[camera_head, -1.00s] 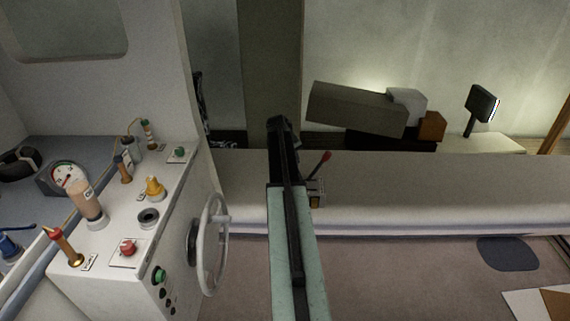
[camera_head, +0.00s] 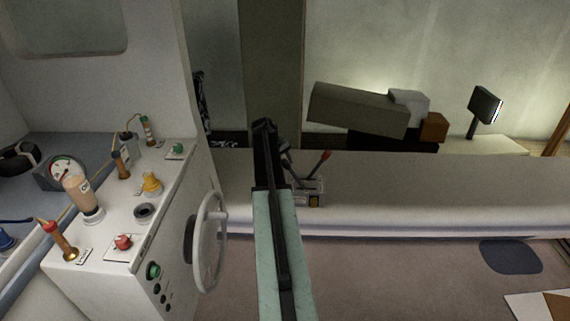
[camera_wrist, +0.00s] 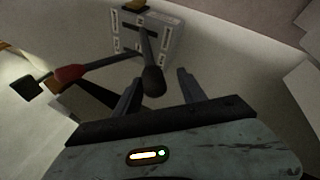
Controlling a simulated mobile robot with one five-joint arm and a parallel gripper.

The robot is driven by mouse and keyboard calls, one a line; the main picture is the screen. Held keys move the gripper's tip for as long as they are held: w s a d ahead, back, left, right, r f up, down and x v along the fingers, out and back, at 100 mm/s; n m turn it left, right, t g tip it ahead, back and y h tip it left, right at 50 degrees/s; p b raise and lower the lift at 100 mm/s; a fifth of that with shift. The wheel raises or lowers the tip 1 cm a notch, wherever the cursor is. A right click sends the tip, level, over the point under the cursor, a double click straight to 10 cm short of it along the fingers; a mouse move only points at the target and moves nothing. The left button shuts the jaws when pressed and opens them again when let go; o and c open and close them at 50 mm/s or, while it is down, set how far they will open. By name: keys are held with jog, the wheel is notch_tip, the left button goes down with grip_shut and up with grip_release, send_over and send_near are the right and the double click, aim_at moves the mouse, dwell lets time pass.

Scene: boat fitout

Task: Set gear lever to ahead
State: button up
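A small grey lever box (camera_head: 312,187) sits on the pale side ledge, with one black-knobbed lever (camera_head: 287,152) and one red-knobbed lever (camera_head: 325,156). In the wrist view the box (camera_wrist: 165,34) is at the top, with white markings beside its slots. The black knob (camera_wrist: 153,82) shows between my two fingers, and the red knob (camera_wrist: 70,74) is outside them to the left. My gripper (camera_wrist: 158,76) is open; I cannot tell whether a finger touches the black lever. In the head view my gripper (camera_head: 264,128) is just left of the levers, its fingers mostly hidden.
A white console (camera_head: 115,225) with buttons, handles and a steering wheel (camera_head: 210,240) stands at the left. A dark green post (camera_head: 272,60) rises behind my gripper. The ledge (camera_head: 430,185) right of the lever box is clear.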

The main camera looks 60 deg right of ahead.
jog(key=shift+s+d+r, duration=0.1)
jog(key=shift+s, duration=0.05)
jog(key=shift+r, duration=0.15)
jog(key=p+v, duration=0.7)
jog(key=shift+a+r, duration=0.15)
jog(key=shift+a, duration=0.05)
